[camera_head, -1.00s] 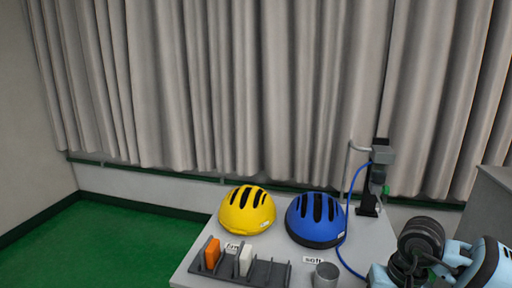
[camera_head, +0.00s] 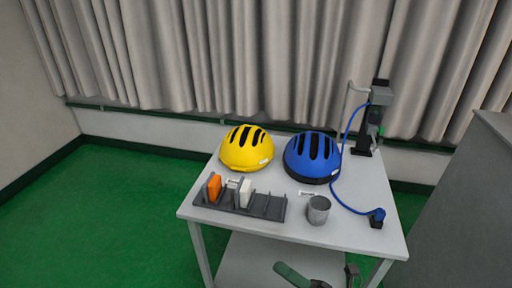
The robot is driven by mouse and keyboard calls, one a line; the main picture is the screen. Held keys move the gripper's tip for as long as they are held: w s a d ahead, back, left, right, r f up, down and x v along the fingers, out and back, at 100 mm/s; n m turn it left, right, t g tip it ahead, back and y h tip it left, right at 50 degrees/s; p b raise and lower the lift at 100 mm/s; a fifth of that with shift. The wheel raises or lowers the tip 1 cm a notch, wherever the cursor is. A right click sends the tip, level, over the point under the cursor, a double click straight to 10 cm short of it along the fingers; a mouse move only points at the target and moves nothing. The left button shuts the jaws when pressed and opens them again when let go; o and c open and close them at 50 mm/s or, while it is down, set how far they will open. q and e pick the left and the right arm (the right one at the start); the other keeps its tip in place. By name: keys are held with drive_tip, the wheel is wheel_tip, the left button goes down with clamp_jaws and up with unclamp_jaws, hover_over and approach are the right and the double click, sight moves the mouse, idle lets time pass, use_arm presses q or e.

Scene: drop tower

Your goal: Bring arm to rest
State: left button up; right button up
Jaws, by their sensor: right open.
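My right gripper (camera_head: 318,275) shows only in part at the bottom edge of the head view, in front of and below the white table (camera_head: 350,238). A green finger part and a dark part stand apart with a gap between them; it is open, and I see nothing held in it. The rest of my right arm is cut off by the frame. My left gripper is not in view.
A yellow helmet (camera_head: 246,149), a blue helmet (camera_head: 312,158), a dark rack (camera_head: 240,208) with an orange block (camera_head: 214,187) and a white block (camera_head: 245,193), a grey cup (camera_head: 318,210) and a stand (camera_head: 374,115) with a blue cable are on the table. Green floor is free at left.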

drive_tip(key=s+d+f+m+t+h, duration=0.25)
drive_tip(key=d+f+m+h, duration=0.3)
drive_tip(key=m, duration=0.55)
drive_tip(key=s+d+f+m+t+h, duration=0.1)
drive_tip(key=s+d+f+m+h, duration=0.25)
drive_tip(key=f+m+h, duration=0.5)
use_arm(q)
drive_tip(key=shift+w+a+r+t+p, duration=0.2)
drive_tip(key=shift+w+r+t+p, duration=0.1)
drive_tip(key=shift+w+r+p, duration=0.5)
use_arm(e)
drive_tip(key=s+d+f+m+g+h, duration=0.1)
drive_tip(key=s+d+f+m+g, duration=0.1)
drive_tip(key=s+f+m, duration=0.3)
drive_tip(key=s+d+f+m+g, duration=0.3)
drive_tip(key=s+f+m+g, duration=0.1)
drive_tip(key=s+m, duration=0.4)
drive_tip(key=shift+s+f+h, duration=0.4)
drive_tip(key=shift+s+f, duration=0.25)
drive_tip(key=shift+s, duration=0.05)
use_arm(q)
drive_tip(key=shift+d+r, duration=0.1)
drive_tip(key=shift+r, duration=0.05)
